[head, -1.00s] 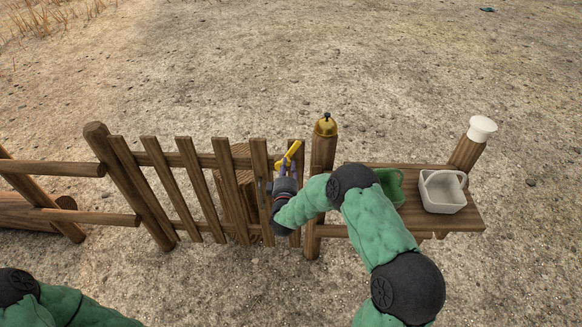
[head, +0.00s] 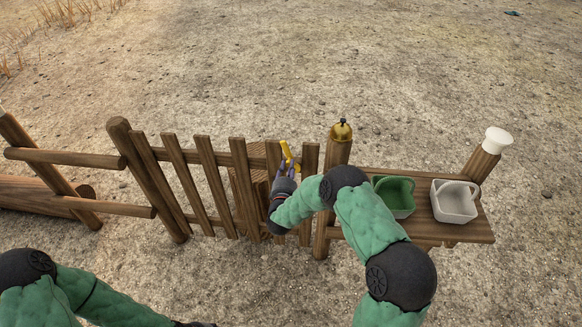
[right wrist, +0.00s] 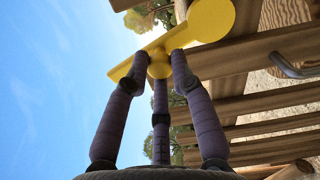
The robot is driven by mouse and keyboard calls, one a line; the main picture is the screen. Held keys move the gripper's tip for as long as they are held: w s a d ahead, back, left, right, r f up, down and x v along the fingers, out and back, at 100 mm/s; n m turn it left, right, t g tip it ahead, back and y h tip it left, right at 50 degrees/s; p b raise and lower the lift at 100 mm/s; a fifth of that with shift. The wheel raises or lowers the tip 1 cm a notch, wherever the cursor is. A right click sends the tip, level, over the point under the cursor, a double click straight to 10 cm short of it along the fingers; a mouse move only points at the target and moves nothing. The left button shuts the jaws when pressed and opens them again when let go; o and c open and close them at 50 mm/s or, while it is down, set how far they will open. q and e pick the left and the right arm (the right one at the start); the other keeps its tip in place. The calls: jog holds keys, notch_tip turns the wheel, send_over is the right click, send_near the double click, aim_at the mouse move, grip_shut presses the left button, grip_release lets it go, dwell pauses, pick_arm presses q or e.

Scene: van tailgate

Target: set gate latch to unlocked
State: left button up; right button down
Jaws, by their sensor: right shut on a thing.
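The yellow latch (head: 286,150) is on the wooden gate (head: 208,183), near the gate's right end beside the post. In the head view its bar slants up to the left. My right gripper (head: 284,167) is shut on it. In the right wrist view the purple fingers (right wrist: 160,65) close around the knob of the latch (right wrist: 208,18), whose bar runs diagonally with a round end at upper right. The fingers hide part of the latch in both views. My left arm is low at the left; only a dark bit of my left gripper (head: 195,324) shows at the bottom edge.
A brass bell (head: 341,131) sits on the post right of the latch. Right of it a wooden shelf (head: 470,229) holds a green basket (head: 396,197) and a pale basket (head: 455,202). A white-capped post (head: 497,140) stands behind. A metal handle (right wrist: 296,68) shows in the right wrist view.

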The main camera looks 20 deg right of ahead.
jog(key=shift+w+a+f+n, duration=0.1)
jog(key=shift+w+a+n, duration=0.1)
jog(key=shift+n, duration=0.3)
jog(key=c, duration=1)
grip_release()
jog(key=shift+c, duration=0.2)
jog(key=shift+s, duration=0.15)
jog(key=v, duration=1.2)
